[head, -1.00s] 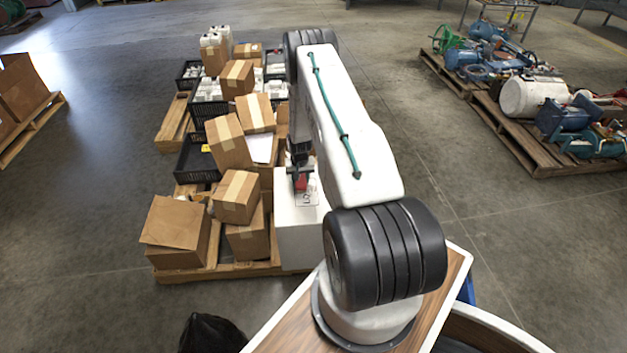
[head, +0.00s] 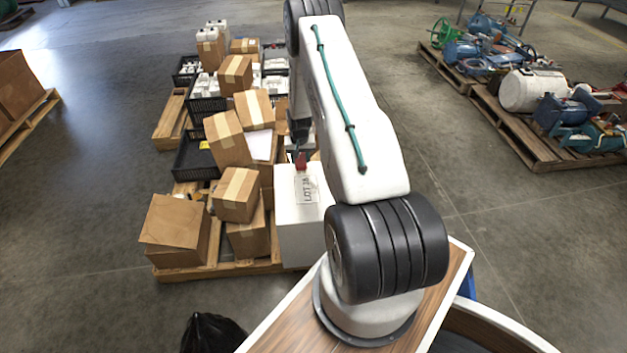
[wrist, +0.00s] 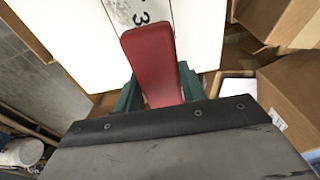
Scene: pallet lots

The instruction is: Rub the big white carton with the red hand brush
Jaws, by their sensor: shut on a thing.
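The big white carton (head: 290,235) stands on the near right part of the pallet, with a lettered label on its top. In the wrist view its white top (wrist: 75,45) fills the upper part of the picture. My gripper (wrist: 155,95) is shut on the red hand brush (wrist: 150,55), which points away from the jaws over the carton's top. In the head view the red brush (head: 301,160) shows small at the carton's far edge. The brush's underside is hidden, so I cannot tell whether it touches the carton.
Brown cartons (head: 237,195) are stacked left of the white carton on the pallet (head: 230,268). Black crates (head: 196,155) and more cartons stand farther back. Another pallet (head: 520,135) with machine parts is at the right. Open floor lies between the pallets.

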